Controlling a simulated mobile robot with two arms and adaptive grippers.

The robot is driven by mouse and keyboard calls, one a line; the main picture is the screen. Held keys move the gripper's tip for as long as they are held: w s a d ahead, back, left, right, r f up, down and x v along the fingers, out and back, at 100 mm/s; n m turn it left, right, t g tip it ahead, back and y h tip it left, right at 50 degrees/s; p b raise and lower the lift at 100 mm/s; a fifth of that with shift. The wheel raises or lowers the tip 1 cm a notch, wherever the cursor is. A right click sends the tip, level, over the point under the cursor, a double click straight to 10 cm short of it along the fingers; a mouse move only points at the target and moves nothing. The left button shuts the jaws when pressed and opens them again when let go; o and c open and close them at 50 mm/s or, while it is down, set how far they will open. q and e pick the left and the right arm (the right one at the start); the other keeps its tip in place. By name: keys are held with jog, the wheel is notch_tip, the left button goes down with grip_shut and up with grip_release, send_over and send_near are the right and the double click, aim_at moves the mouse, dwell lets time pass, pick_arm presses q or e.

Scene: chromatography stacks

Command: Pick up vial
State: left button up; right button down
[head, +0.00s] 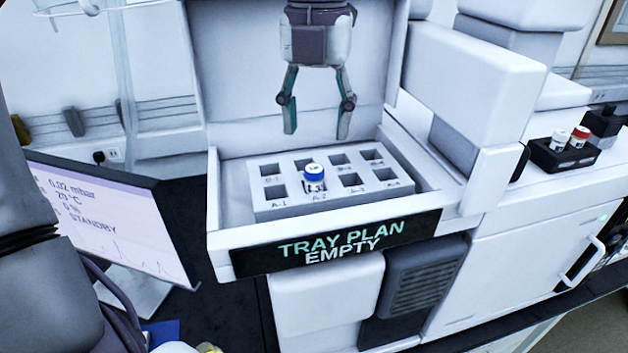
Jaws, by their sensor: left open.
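A vial with a blue-rimmed white cap (314,178) stands upright in slot A-2 of a pale grey tray (300,208) with labelled square slots. The tray sits inside the open white bay of the instrument. My left gripper (317,132) hangs above the back of the tray, fingers pointing down, spread apart and empty. In the picture it is directly above the vial and clear of it; how far it is in depth is hard to tell. The vial's lower part is hidden in its slot. My right gripper is not in view.
The bay's walls and front panel (335,243), reading "TRAY PLAN EMPTY", surround the tray. On the right, a black rack (562,157) holds a white-capped and a red-capped vial. A monitor (105,215) stands at the left. The other tray slots look empty.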

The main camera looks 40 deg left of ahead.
aim_at(314, 168)
pick_arm(q)
notch_tip(314, 168, down, 3)
jog(key=shift+r, duration=0.15)
jog(key=shift+s+f+p, duration=0.1)
jog(key=shift+f+p, duration=0.15)
jog(key=shift+p, duration=0.2)
notch_tip(314, 168, down, 4)
jog(key=shift+s+r+p, duration=0.15)
jog(key=shift+r+p, duration=0.05)
jog(key=shift+p, duration=0.7)
jog(key=shift+a+f, duration=0.1)
jog(key=shift+f, duration=0.5)
jog(key=shift+c, duration=1.3)
jog(key=c, duration=0.8)
